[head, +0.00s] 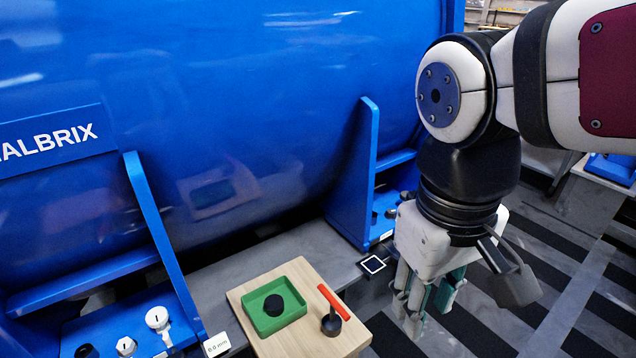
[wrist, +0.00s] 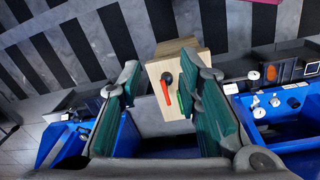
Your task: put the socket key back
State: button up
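The socket key (head: 334,302), with a red bar handle and a black round body, stands on the right part of a wooden board (head: 252,334). It also shows in the wrist view (wrist: 167,94), on the board between my fingers as seen from the camera. My gripper (head: 424,292) hangs to the right of the board in the head view, apart from the key. Its green-padded fingers are spread wide in the wrist view (wrist: 163,72), with nothing between them.
A large blue motor housing (head: 250,120) rises behind, with blue feet and upright ribs (head: 358,180). White and black knobs (head: 157,318) stand at the lower left. A small square device (head: 373,264) lies behind the board.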

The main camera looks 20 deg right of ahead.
jog(key=s+a, duration=0.1)
jog(key=s, duration=0.5)
jog(key=shift+s+r+m+y, duration=0.15)
jog(key=shift+r+m+y, duration=0.15)
jog(key=shift+y, duration=0.1)
notch_tip(320, 180, up, 29)
jog(key=t+p, duration=0.4)
jog(key=p, duration=2.3)
jog(key=shift+d+r+p, duration=0.2)
jog(key=shift+p, duration=0.2)
jog(key=shift+d, duration=0.15)
